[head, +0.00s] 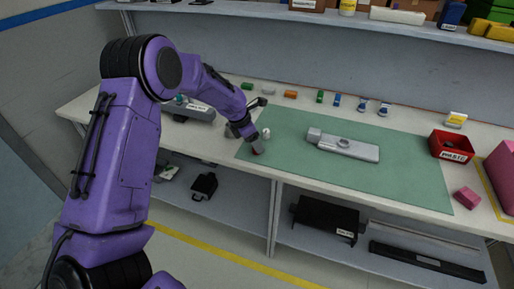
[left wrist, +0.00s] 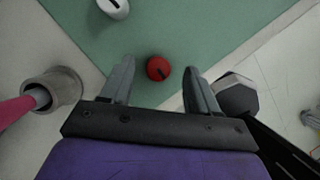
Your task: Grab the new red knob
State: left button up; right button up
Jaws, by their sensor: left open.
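The red knob (left wrist: 159,68), round with a dark slot on top, lies on the green mat (left wrist: 215,25) near its edge in the left wrist view. My left gripper (left wrist: 160,72) is open, with one finger on each side of the knob and a visible gap at both sides. In the head view my left gripper (head: 254,142) is low over the mat's left end, and the red knob (head: 258,150) shows partly beneath it. I cannot tell the exact height of the fingertips. My right gripper is out of view.
A white knob (left wrist: 113,7) lies close by on the mat. A grey cup with a pink item (left wrist: 48,92) and a dark-topped grey part (left wrist: 236,95) flank the fingers. The grey dashboard module (head: 345,147) lies mid-mat; a red bin (head: 450,147) stands right.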

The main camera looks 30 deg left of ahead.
pick_arm(q)
jog(key=shift+x, duration=0.8)
jog(key=shift+s+a, duration=0.1)
jog(key=shift+a, duration=0.05)
jog(key=c, duration=1.1)
